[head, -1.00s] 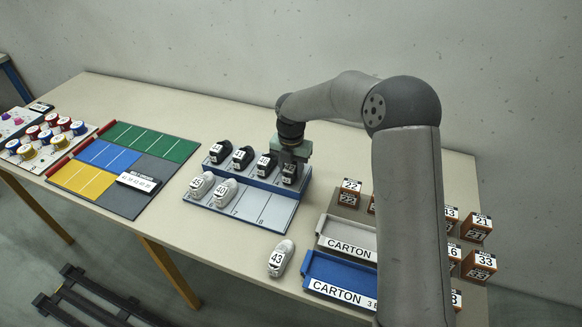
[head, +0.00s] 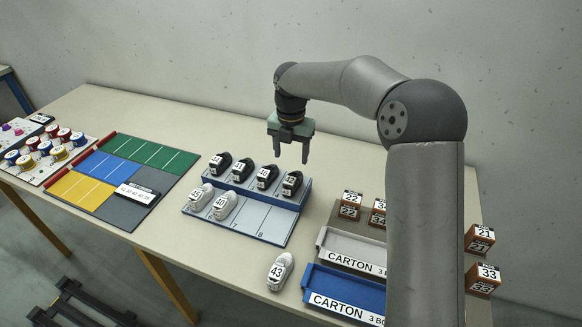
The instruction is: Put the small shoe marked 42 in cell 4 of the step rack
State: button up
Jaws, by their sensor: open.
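The step rack (head: 267,225) stands in the middle of the table, with a raised blue back step and a pale front step. Several dark shoes stand in a row on the back step. The dark shoe at the row's right end (head: 291,184) sits in the last back cell, where the 42 shoe belongs by the task; its label is too small to read surely. My gripper (head: 293,155) is open and empty above the back step, clear of the shoes. Its fingers point down.
Two white shoes, one marked 40 (head: 224,204), stand at the left of the front step. Front cells 7 and 8 are empty. A white shoe marked 43 (head: 280,271) lies on the table in front. Carton trays (head: 345,291) and orange boxes (head: 483,274) are at right.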

jog(key=shift+r, duration=0.85)
jog(key=s+d+r+m+h, duration=0.1)
jog(key=s+d+r+m, duration=0.1)
jog(key=s+d+m, duration=0.6)
jog(key=s+d+r+m, duration=0.1)
jog(key=s+d+m, duration=0.3)
jog(key=s+m, duration=0.7)
jog(key=s+d+f+m, duration=0.2)
jog(key=s+m, duration=0.4)
jog(key=s, duration=0.1)
jog(key=s+d+f+m+y, duration=0.1)
jog(key=s+d+f+m, duration=0.1)
jog(key=s+m, duration=0.5)
jog(key=shift+s+d+t, duration=0.3)
jog(key=shift+s+d, duration=0.2)
jog(key=shift+s, duration=0.25)
